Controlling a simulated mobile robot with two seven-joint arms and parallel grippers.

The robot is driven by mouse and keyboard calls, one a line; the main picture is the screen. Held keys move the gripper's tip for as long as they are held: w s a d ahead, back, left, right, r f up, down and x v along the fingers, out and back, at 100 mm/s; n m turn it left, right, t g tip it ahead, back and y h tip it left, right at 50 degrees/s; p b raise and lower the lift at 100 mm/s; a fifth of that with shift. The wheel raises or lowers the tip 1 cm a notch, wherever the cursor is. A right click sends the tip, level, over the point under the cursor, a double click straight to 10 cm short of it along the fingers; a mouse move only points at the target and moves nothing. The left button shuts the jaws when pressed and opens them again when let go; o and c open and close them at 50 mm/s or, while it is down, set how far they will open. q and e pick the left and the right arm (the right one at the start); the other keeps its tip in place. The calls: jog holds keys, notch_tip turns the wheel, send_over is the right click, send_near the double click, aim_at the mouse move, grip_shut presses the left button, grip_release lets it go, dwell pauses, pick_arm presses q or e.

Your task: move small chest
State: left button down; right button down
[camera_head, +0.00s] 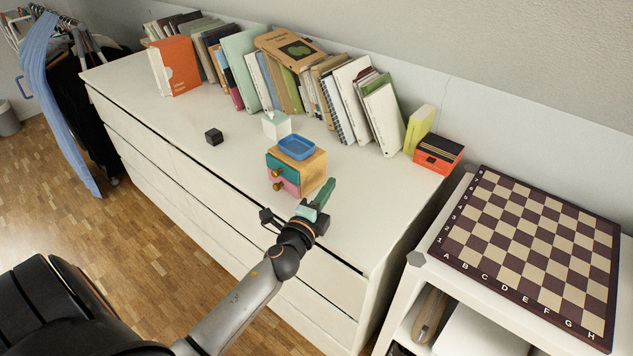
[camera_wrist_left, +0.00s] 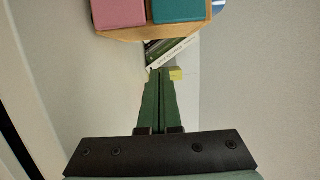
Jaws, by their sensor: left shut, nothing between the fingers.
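The small chest (camera_head: 313,171) is a wooden box with a teal upper drawer front, a pink lower one and round knobs. It stands on the white dresser top, with a blue tray (camera_head: 297,147) on it. My left gripper (camera_head: 325,192) is at the chest's near right side, its green fingers together and empty. I cannot tell whether they touch the chest. In the left wrist view the closed fingers (camera_wrist_left: 160,75) point toward the chest (camera_wrist_left: 180,30), whose pink and teal fronts show at the top edge. My right gripper is not in view.
The white dresser (camera_head: 225,170) carries a row of books (camera_head: 270,75) along the wall, a small black cube (camera_head: 214,136), a white-green box (camera_head: 276,124) and an orange-black box (camera_head: 438,152). A chessboard (camera_head: 530,250) lies on a white shelf at right. The dresser's left front is clear.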

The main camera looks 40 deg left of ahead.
aim_at(316, 184)
pick_arm(q)
jog(key=a, duration=0.3)
jog(key=shift+a, duration=0.15)
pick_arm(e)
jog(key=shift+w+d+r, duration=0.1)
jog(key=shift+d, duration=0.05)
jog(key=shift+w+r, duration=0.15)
